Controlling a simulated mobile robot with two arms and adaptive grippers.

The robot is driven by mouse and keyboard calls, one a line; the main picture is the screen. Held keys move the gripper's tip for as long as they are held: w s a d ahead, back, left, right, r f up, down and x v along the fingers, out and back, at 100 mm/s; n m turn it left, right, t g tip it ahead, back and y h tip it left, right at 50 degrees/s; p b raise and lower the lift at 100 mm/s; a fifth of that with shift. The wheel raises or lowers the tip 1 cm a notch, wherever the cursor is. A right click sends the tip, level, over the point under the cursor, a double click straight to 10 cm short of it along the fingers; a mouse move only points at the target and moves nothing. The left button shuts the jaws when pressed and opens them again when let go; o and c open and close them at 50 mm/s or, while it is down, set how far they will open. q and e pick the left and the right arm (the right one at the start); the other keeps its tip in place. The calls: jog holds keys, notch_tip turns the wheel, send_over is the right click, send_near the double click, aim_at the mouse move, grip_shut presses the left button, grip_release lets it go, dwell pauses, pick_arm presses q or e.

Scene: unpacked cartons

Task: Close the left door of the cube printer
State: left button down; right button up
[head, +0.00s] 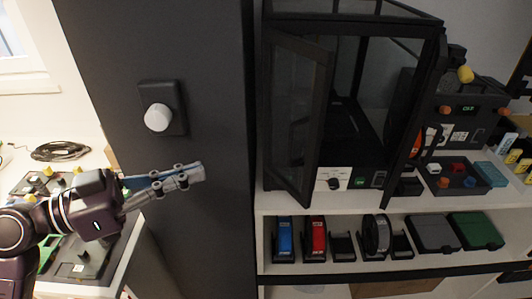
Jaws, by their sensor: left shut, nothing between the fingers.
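The cube printer (350,178) is a black-framed enclosure with clear panels, standing on a white shelf at the upper right of the head view. Its left door (297,115), a dark-framed clear panel, stands open at an angle, swung out toward me. A dark frame bar (415,125) slants at the printer's right side; I cannot tell for sure if it is the right door's edge. My left gripper (200,172) is shut and empty. It points right, in front of the dark cabinet panel, left of the door and apart from it. My right gripper is out of view.
A tall dark panel with a white knob (158,117) stands left of the printer. Below the printer, a shelf holds a blue item (284,238), a red item (317,238), a spool (377,234) and boxes. A parts tray (462,187) lies to the right.

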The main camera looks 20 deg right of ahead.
pick_arm(q)
jog(key=d+r+m+p, duration=0.1)
jog(key=d+p, duration=0.5)
jog(key=d, duration=0.8)
jog(key=shift+s+d+r+g, duration=0.15)
jog(key=shift+s+r+g, duration=0.05)
jog(key=shift+r+g, duration=0.25)
jog(key=shift+p, duration=0.35)
